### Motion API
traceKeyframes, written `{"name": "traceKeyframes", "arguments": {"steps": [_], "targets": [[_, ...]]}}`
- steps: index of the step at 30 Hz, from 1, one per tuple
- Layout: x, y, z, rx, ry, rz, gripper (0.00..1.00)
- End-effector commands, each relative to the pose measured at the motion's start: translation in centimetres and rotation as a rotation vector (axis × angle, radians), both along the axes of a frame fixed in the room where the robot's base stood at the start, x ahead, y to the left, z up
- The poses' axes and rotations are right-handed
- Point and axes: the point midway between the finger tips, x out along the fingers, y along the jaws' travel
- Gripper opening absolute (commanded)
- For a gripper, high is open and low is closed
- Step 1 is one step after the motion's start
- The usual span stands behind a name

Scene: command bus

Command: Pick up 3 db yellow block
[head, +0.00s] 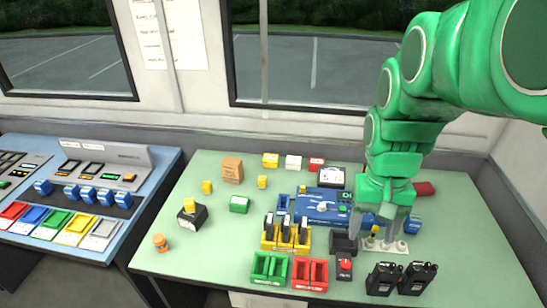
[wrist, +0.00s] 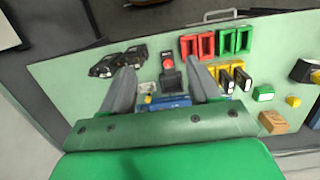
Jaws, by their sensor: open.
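My gripper (head: 373,229) is open and empty, pointing down over the right part of the green table. A small yellow block (head: 374,231) stands upright on a white plate (head: 395,246), between or just behind my fingers. In the wrist view, a small yellow piece (wrist: 147,98) shows beside the left finger, low between the spread fingers (wrist: 160,67). Other small yellow blocks stand left on the table (head: 207,187), (head: 262,182). No 3 dB marking is legible. I cannot tell whether a finger touches the block.
A black device with a red button (head: 344,267) and a black tray (head: 343,243) are close by. Two black radios (head: 400,279) lie in front. A blue case (head: 325,206), a yellow rack (head: 286,238), green bins (head: 268,266) and red bins (head: 309,272) crowd the left side.

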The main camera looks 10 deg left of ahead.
Motion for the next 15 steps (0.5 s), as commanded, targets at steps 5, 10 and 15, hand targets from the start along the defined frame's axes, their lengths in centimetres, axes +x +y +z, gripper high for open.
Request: {"name": "traceKeyframes", "arguments": {"steps": [5,10,15], "targets": [[4.3,1.2,0.0,-0.004,-0.009,-0.001,0.62],[8.3,2.5,-0.2,-0.008,-0.019,-0.002,0.62],[12.1,3.9,-0.7,-0.01,-0.029,0.0,0.62]]}}
